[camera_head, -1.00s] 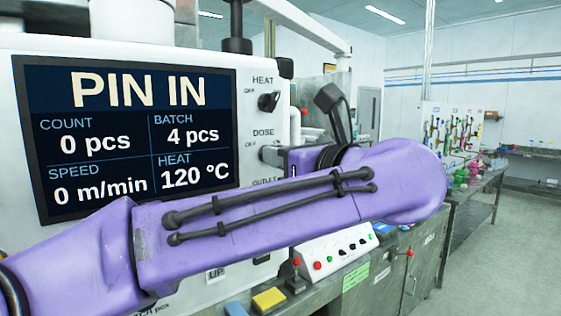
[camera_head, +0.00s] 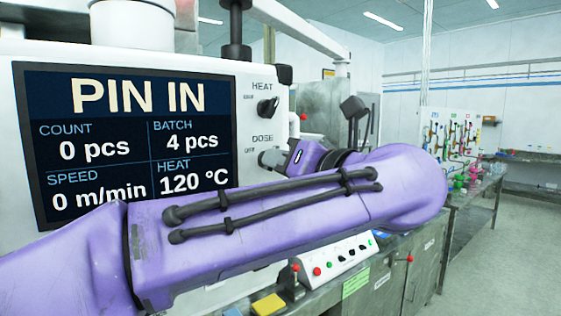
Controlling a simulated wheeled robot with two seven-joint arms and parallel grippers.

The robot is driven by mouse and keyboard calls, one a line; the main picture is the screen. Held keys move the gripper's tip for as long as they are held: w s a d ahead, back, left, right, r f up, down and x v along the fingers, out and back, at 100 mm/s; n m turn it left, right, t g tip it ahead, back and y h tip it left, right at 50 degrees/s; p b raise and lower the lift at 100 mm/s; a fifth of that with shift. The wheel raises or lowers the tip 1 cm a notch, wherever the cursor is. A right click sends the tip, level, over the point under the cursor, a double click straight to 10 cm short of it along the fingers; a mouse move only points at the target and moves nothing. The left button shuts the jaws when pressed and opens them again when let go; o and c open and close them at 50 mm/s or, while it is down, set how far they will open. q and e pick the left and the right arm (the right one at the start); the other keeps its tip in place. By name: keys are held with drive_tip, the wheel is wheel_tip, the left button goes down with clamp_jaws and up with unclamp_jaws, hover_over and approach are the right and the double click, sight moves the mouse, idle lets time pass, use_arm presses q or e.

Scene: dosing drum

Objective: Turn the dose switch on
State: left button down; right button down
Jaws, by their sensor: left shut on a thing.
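The dose switch sits under the DOSE label (camera_head: 262,139) on the white machine panel, right of the screen. The switch itself is hidden by my left gripper (camera_head: 269,158), so its exact angle cannot be seen. My purple left arm comes in from the left across the lower panel. Its grey fingers are at the panel just below the label, shut on the dose switch. The gripper body is tilted. My right gripper is not in view.
The black heat knob (camera_head: 268,107) is just above. The screen (camera_head: 130,140) reads PIN IN, 0 pcs, 0 m/min, 120 °C. A white control box (camera_head: 340,258) with buttons and a yellow block (camera_head: 268,304) are below. Open floor lies at right.

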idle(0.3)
use_arm(q)
drive_tip(key=c, duration=1.2)
unclamp_jaws()
drive_tip(key=v, duration=1)
drive_tip(key=shift+s+d, duration=0.15)
